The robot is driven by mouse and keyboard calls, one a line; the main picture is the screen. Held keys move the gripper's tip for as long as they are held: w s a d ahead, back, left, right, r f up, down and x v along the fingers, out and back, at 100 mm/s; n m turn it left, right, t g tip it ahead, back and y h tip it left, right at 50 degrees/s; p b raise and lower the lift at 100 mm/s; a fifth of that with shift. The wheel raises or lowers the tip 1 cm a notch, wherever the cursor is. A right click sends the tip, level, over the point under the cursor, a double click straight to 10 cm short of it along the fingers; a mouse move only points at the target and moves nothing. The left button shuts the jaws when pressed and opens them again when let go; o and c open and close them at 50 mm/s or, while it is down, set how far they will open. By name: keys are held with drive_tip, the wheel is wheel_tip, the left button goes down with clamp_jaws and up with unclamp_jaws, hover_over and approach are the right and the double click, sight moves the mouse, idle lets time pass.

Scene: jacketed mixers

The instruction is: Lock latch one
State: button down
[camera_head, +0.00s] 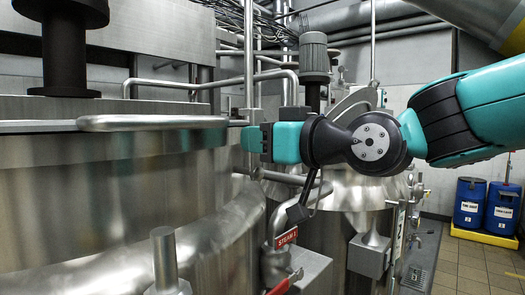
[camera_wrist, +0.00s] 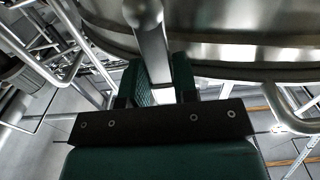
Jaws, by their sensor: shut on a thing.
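A metal lever with a round knob end (camera_wrist: 152,45), which looks like the latch, stands against the side of the steel mixer vessel (camera_wrist: 230,45). In the wrist view my gripper (camera_wrist: 158,80) has its dark green fingers on either side of the lever, shut on it. In the head view my gripper (camera_head: 255,138) is at the right edge of the large jacketed vessel (camera_head: 100,200), just below its lid rim. The lever is hardly visible there, and I cannot tell its exact angle. No number for the latch shows.
A horizontal bar handle (camera_head: 150,122) lies along the lid rim. Pipes, a valve with a "STEAM 1" tag (camera_head: 287,237) and a second vessel (camera_head: 350,190) are below and behind my arm. Blue drums (camera_head: 471,205) stand at the far right beside open floor.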

drive_tip(key=c, duration=1)
unclamp_jaws()
drive_tip(key=shift+o, duration=0.2)
drive_tip(key=p+v, duration=0.3)
drive_tip(key=v, duration=1.4)
drive_tip(key=shift+s, duration=0.2)
drive_tip(key=shift+d, duration=0.15)
